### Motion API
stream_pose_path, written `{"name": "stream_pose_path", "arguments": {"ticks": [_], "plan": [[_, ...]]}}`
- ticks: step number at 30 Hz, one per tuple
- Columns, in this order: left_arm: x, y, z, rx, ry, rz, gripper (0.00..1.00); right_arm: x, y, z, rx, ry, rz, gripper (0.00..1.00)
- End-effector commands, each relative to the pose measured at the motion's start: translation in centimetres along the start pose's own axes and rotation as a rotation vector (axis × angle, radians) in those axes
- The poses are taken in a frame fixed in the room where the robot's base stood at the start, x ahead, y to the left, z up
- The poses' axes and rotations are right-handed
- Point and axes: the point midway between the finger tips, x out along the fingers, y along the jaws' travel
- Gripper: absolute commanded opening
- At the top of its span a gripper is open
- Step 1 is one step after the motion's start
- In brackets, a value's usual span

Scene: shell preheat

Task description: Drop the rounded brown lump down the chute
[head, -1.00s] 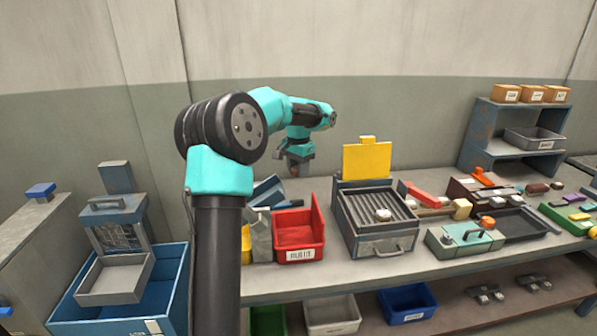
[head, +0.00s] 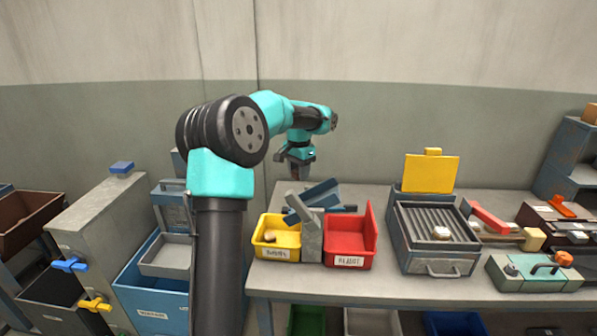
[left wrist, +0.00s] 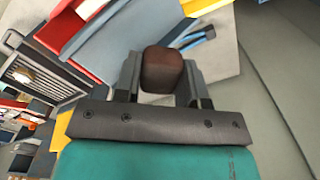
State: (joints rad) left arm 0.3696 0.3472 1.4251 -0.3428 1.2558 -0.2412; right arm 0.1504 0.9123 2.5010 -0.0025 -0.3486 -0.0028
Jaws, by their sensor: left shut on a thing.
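My left gripper (head: 296,174) hangs over the back of the bench, behind and above the blue sloped chute (head: 320,193). In the left wrist view the gripper (left wrist: 162,88) is shut on the rounded brown lump (left wrist: 162,68), which sits between its two fingers. The lump is dark reddish brown with soft edges. The chute stands on a grey block (head: 309,240) between a yellow bin (head: 268,248) and a red bin (head: 345,245). My right gripper is not in view.
A grilled tray unit (head: 437,253) with a raised yellow lid (head: 430,174) and a pale lump on it stands right of the red bin. A blue bin (head: 160,302) and a grey cabinet (head: 107,220) stand left of the bench.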

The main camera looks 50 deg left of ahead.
Motion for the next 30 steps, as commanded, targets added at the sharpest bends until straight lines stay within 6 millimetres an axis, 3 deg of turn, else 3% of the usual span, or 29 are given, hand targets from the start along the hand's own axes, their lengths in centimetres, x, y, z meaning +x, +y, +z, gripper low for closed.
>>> {"name": "stream_pose_path", "arguments": {"ticks": [8,24,30], "plan": [[1.4,0.0,0.0,0.0,-0.002,0.0,0.14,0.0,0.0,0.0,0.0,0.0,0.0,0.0],[7.4,0.0,0.0,0.0,-0.002,0.001,0.14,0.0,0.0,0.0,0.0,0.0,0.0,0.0],[8.7,0.0,0.0,-0.001,-0.001,0.0,0.14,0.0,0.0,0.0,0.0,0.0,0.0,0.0]]}}
